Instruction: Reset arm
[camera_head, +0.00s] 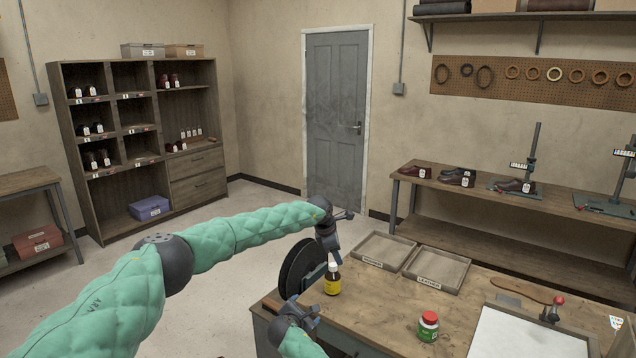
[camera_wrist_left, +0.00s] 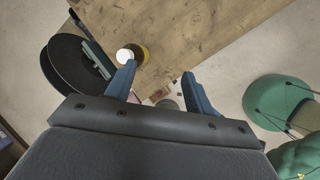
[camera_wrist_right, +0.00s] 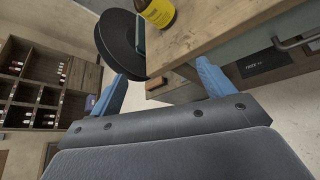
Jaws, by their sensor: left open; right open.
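My left arm (camera_head: 250,229), in a green padded sleeve, reaches in from the left. My left gripper (camera_head: 337,238) is open and empty in the air above the workbench's left end, higher than the yellow bottle. Its spread blue fingers (camera_wrist_left: 160,72) show in the left wrist view, with nothing between them held. My right arm (camera_head: 298,345) comes in at the bottom. My right gripper (camera_head: 304,309) is low at the workbench's left front corner, open. In the right wrist view its fingers (camera_wrist_right: 162,70) are apart and empty, near the bench edge.
The workbench (camera_head: 385,309) holds a yellow bottle (camera_head: 332,281), a green jar with red lid (camera_head: 428,327), two trays (camera_head: 385,250) (camera_head: 436,270) and a white board (camera_head: 530,338). A black wheel (camera_head: 300,270) stands at its left end. Open floor lies toward the door (camera_head: 335,120).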

